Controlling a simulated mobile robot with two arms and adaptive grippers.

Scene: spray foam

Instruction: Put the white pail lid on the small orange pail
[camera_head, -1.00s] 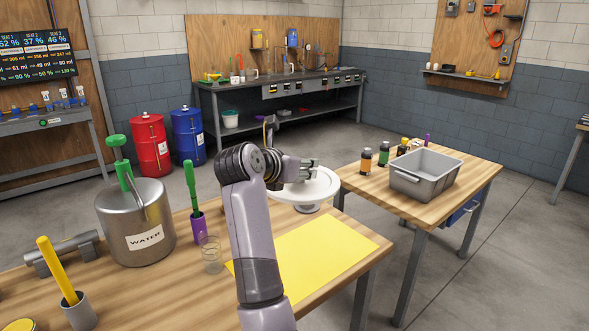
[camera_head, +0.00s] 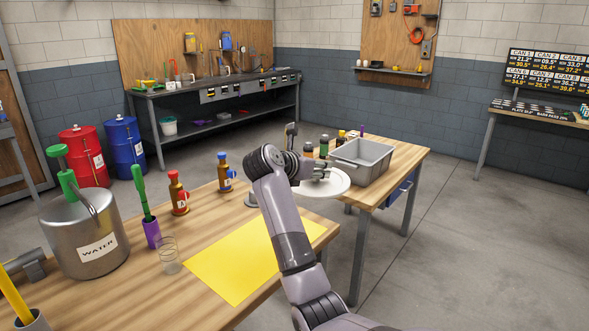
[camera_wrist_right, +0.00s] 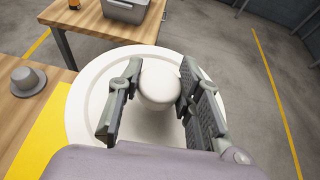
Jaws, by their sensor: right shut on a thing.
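My right gripper (camera_head: 320,172) is shut on the knob of the white pail lid (camera_head: 328,187). It holds the lid in the air, about level, at the right end of the near table. In the right wrist view, the gripper (camera_wrist_right: 160,90) has its two fingers on either side of the round white knob, and the wide lid (camera_wrist_right: 85,112) spreads below. I do not see the small orange pail in either view. My left gripper is not in view.
A second table (camera_head: 405,155) at the right bears a grey bin (camera_head: 362,160) and several small bottles. Open floor lies right of it.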

